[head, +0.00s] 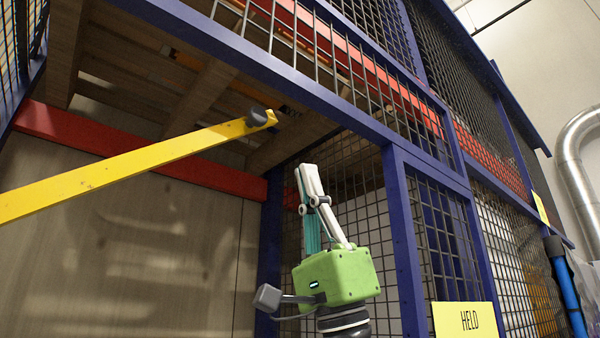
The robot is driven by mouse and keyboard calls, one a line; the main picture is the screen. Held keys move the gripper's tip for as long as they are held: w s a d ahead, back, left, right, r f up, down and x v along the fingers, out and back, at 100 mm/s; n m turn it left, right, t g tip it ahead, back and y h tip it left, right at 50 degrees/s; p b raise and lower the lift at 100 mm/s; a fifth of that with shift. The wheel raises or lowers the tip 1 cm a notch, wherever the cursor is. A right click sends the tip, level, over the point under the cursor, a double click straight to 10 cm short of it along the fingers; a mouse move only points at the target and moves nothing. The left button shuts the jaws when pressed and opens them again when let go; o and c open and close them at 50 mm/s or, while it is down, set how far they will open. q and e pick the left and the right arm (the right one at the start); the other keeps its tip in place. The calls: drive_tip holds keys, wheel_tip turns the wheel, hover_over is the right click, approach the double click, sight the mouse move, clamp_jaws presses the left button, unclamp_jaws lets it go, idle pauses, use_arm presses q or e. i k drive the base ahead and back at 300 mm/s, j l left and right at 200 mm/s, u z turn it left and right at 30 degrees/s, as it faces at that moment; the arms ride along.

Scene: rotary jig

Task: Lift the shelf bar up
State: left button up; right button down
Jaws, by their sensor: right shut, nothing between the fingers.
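The shelf bar (130,163) is a long yellow bar that slopes up from the left edge to a dark knob near its right end. It crosses in front of the blue-framed rack, below the wooden pallet. My right gripper (309,170) has a green body and white and teal fingers pointing up. Its fingers are shut and empty, below and to the right of the bar's end, apart from it in the picture. My left gripper is not in view.
Blue posts (405,240) and wire mesh stand close behind and right of my right gripper. A red beam (75,135) runs across behind the bar. A yellow "HELD" sign (464,319) hangs at the lower right. A metal duct (572,165) is far right.

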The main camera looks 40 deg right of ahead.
sight(18, 204)
drive_tip(key=k, duration=1.5)
